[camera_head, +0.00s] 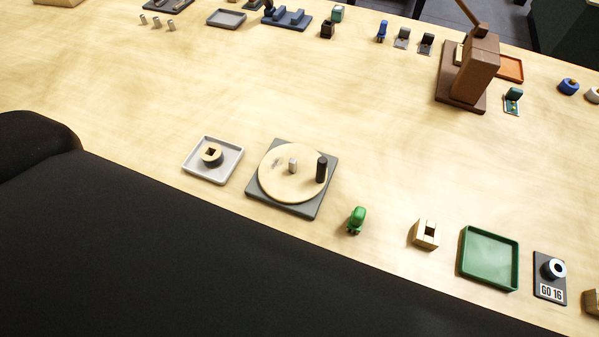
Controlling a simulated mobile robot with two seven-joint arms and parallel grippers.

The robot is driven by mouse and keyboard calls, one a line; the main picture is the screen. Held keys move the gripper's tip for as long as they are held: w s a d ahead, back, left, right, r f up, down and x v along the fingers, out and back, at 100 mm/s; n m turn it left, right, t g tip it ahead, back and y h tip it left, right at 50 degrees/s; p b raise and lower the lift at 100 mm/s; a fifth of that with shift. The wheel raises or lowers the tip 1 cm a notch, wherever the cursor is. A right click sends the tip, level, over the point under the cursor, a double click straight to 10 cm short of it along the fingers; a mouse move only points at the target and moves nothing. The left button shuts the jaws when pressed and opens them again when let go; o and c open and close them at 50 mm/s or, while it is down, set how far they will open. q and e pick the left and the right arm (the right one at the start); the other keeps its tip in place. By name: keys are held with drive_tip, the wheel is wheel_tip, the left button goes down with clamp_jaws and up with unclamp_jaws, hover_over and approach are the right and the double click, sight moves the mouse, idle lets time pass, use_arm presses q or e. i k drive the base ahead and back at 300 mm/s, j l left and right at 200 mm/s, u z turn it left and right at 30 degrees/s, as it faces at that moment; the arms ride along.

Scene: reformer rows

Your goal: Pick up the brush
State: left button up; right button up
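I cannot pick out a brush for certain among the small objects on the wooden table (300,100). A small green object (356,220) stands near the table's front edge, and its kind is unclear. A round pale disc on a grey square base (283,205) carries a black upright peg (321,169) and a short light peg (292,166). Neither my left nor my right gripper shows in the head view.
A white tray (193,172) holds a ring-like piece (212,154). A wooden block (425,234), green tray (488,258) and "GO 16" plate (550,292) line the front right. A brown press-like stand (477,70) rises at the back right. The table's middle is clear.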

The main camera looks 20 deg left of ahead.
sight(357, 218)
drive_tip(key=j+z, duration=0.2)
drive_tip(key=z, duration=0.2)
drive_tip(key=j+z, duration=0.15)
drive_tip(key=z, duration=0.25)
drive_tip(key=k+j+z, duration=0.1)
drive_tip(key=z, duration=0.3)
drive_tip(key=k+j+z, duration=0.25)
drive_tip(key=j, duration=0.15)
drive_tip(key=k+j+z, duration=0.35)
drive_tip(key=k+j, duration=0.7)
